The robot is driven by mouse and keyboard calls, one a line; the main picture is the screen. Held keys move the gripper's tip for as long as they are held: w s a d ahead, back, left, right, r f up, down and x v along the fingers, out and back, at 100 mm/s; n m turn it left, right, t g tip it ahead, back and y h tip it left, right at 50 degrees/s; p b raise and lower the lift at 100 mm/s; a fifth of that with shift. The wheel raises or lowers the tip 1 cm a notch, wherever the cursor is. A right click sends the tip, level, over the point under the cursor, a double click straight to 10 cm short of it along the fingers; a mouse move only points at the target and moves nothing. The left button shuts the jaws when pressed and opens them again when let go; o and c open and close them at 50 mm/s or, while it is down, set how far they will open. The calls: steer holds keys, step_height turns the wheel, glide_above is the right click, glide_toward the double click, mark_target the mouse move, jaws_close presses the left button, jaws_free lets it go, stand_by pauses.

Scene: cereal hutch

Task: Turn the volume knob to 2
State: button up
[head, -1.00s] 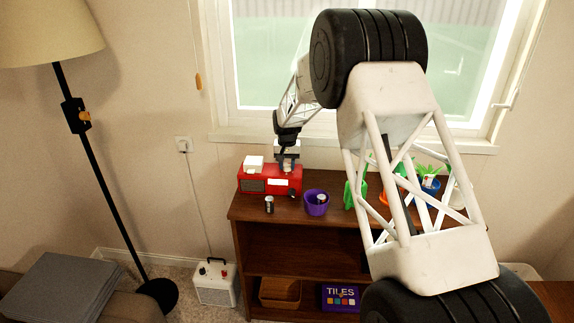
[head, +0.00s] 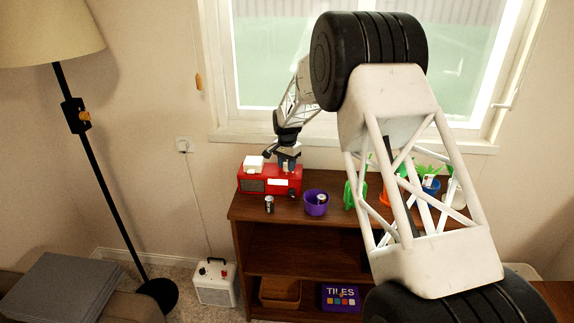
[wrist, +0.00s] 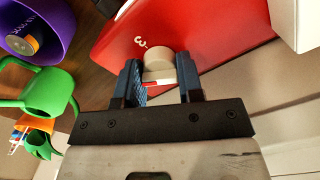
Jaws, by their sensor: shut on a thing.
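The red radio (head: 258,177) stands at the left end of the shelf top; its red face (wrist: 210,30) fills the upper wrist view. The beige round volume knob (wrist: 158,62) sticks out of that face, with a red mark on its side. A printed "3" (wrist: 140,42) shows just beyond the knob, up and left of it. The other numbers are hidden or out of view. My gripper (wrist: 160,76) has its two blue fingers on either side of the knob, shut on it. In the head view my gripper (head: 288,165) is at the radio's right part, hiding the knob.
A white block (head: 253,162) sits on the radio's left top. A battery (head: 269,205) stands in front, and a purple bowl (head: 313,208) holding another is to the right. A green watering can (wrist: 48,92) and potted plants stand farther right. The window is behind.

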steer(key=o, duration=0.9)
steer(key=shift+r, duration=3.9)
